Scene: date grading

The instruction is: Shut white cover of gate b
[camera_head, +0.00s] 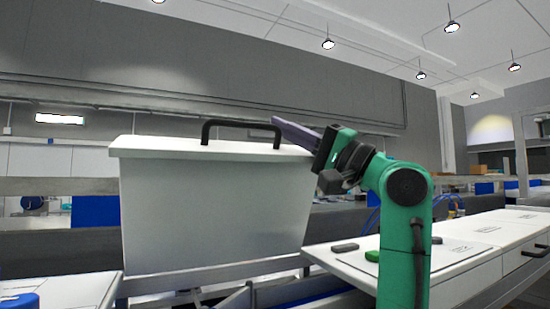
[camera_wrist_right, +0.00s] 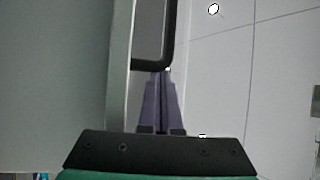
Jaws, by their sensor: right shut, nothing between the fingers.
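A large white cover (camera_head: 215,215) stands raised in the middle of the head view, with a black bar handle (camera_head: 240,124) along its top edge. No gate letter is readable on it. My right gripper (camera_head: 282,126), with purple fingers, is at the right end of this handle. Its fingers are shut with nothing between them. In the right wrist view the fingertips (camera_wrist_right: 162,76) are just below the corner of the black handle (camera_wrist_right: 168,60), beside the cover's edge (camera_wrist_right: 119,70); I cannot tell whether they touch it. My left gripper is out of view.
A blue round object (camera_head: 18,301) is at the lower left. Grey rails (camera_head: 60,186) run behind. Space above the cover is clear.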

